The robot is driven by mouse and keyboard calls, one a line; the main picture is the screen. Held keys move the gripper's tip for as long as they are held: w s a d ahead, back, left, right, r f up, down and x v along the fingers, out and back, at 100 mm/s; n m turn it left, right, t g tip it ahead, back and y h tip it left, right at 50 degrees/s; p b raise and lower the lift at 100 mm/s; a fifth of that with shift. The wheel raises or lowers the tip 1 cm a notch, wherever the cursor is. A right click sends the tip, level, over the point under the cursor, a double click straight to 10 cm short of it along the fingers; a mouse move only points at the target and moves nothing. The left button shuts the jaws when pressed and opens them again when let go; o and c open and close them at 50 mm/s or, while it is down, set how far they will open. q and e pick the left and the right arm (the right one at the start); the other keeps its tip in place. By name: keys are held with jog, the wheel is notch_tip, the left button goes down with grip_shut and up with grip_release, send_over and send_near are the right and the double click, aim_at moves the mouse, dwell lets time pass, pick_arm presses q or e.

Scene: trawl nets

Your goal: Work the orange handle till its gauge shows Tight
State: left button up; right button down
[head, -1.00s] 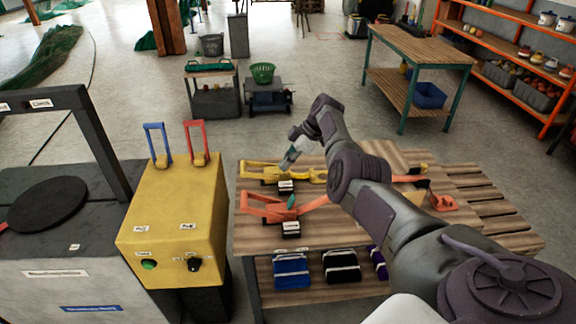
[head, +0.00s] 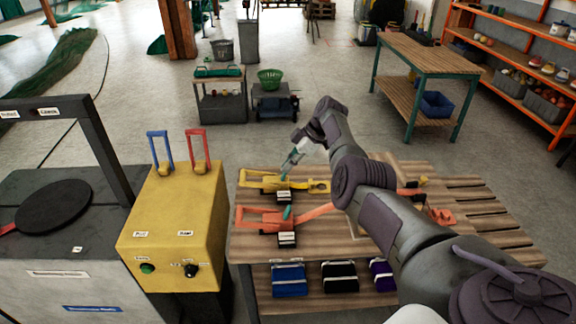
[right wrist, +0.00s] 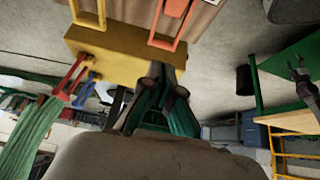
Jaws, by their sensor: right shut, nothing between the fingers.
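The orange handle (head: 262,218) lies low along the front left of the wooden bench, with an orange strap (head: 318,211) running right from it. A small black and white gauge (head: 287,239) sits at its front; its reading is too small to make out. In the right wrist view the orange handle (right wrist: 172,15) shows at the top. My right gripper (head: 287,170) is shut and empty, above the bench near the yellow handle, behind the orange one and apart from it. Its fingers show in the right wrist view (right wrist: 155,98). My left gripper is not in view.
A similar yellow handle (head: 262,180) with its own gauge (head: 283,196) lies just behind. A yellow box (head: 170,220) with blue and red levers stands to the left. My right arm covers part of the bench's right side. Blue, black and purple packs lie on the lower shelf.

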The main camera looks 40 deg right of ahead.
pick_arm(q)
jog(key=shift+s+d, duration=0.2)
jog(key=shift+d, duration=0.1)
